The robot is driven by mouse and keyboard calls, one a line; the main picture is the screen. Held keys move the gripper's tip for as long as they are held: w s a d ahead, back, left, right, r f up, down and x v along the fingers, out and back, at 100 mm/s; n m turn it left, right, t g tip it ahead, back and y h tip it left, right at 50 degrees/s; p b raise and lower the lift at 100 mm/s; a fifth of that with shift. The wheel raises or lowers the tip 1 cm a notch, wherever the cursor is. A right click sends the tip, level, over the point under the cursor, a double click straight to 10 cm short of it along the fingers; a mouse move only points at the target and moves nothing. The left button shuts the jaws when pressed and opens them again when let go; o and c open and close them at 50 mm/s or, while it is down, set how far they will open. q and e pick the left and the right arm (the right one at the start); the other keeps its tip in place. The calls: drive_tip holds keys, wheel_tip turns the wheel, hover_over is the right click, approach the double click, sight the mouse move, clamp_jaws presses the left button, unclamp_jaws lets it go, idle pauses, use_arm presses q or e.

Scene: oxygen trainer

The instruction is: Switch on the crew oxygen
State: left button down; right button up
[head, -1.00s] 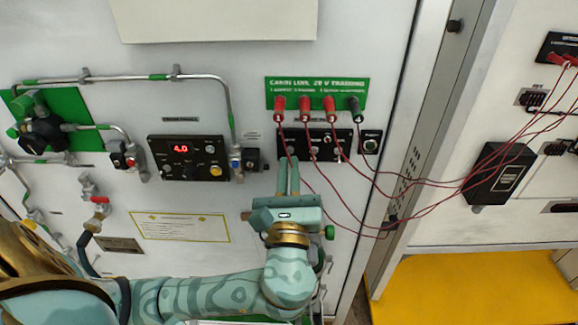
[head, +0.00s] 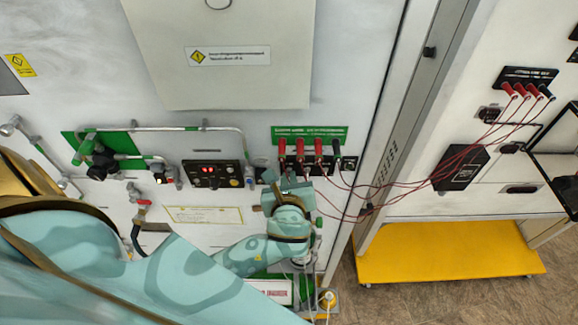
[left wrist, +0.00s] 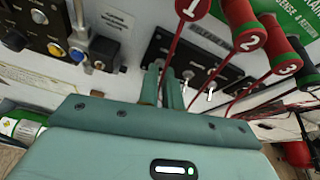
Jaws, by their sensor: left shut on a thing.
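A black switch panel (head: 325,168) sits below a green label board (head: 310,132) on the white wall. In the left wrist view the panel (left wrist: 222,82) carries small metal toggles, two of them (left wrist: 187,75) (left wrist: 212,71) showing right of my fingers. My left gripper (head: 285,178) is at the panel's left end. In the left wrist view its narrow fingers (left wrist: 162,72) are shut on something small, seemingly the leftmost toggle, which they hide. My right gripper is not in view.
A panel with a red display (head: 208,174) and knobs is to the left, with pipes and a black valve knob (head: 100,166) farther left. A yellow platform (head: 440,255) stands on the floor.

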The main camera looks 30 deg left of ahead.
use_arm(q)
drive_tip(key=shift+r+g+h+p, duration=0.15)
drive_tip(key=shift+g+h+p, duration=0.15)
drive_tip(key=shift+g, duration=0.1)
idle(0.3)
drive_tip(key=c, duration=1.6)
unclamp_jaws()
drive_tip(key=shift+w, duration=0.1)
drive_tip(key=shift+r, duration=0.1)
